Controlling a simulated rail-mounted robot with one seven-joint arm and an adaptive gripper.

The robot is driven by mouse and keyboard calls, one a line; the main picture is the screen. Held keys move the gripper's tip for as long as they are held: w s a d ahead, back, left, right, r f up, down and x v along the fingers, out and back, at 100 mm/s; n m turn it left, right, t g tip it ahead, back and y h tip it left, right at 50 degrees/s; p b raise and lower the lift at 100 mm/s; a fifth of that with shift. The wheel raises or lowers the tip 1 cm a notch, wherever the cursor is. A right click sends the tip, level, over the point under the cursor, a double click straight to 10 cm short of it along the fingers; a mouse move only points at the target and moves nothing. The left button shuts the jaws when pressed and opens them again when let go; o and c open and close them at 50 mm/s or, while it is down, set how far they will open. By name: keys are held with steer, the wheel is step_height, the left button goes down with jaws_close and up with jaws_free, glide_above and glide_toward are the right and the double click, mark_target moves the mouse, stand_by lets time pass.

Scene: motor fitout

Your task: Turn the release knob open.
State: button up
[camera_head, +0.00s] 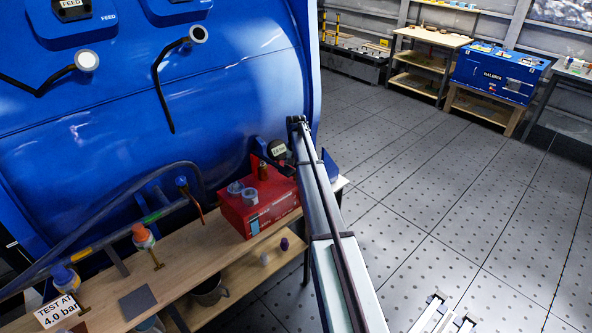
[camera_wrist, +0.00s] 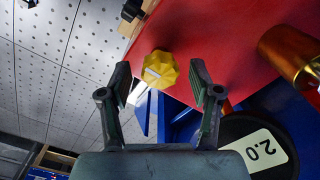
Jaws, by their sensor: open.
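A yellow lobed knob (camera_wrist: 166,66) with a pale mark on its face shows in the wrist view against the red box (camera_wrist: 210,35). I take it to be the release knob. My gripper (camera_wrist: 160,84) is open, with one finger to the left and one to the right of the knob. Gaps show between the knob and both fingers, and I cannot tell the remaining depth. In the head view the red box (camera_head: 240,212) sits on the wooden bench; my arm reaches past its right side, and the knob and fingertips are hidden there.
A black knob (camera_wrist: 131,10) is above left. The large blue tank (camera_head: 220,90) stands behind the bench (camera_head: 185,262). Open floor (camera_head: 440,190) lies to the right.

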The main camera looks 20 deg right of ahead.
steer(key=c, duration=1.2)
steer(key=shift+o, duration=0.3)
steer(key=shift+n+b, duration=0.35)
steer(key=shift+n, duration=0.05)
steer(key=n+b, duration=0.2)
steer(key=n, duration=0.2)
steer(key=shift+f+n+b, duration=0.1)
steer(key=shift+n+b, duration=0.2)
steer(key=n+b, duration=0.2)
steer(key=n, duration=0.4)
steer(key=n+b, duration=0.2)
steer(key=n, duration=0.4)
steer(key=shift+n, duration=0.3)
steer(key=n+b, duration=0.1)
steer(key=n, duration=0.4)
steer(key=shift+n, duration=0.4)
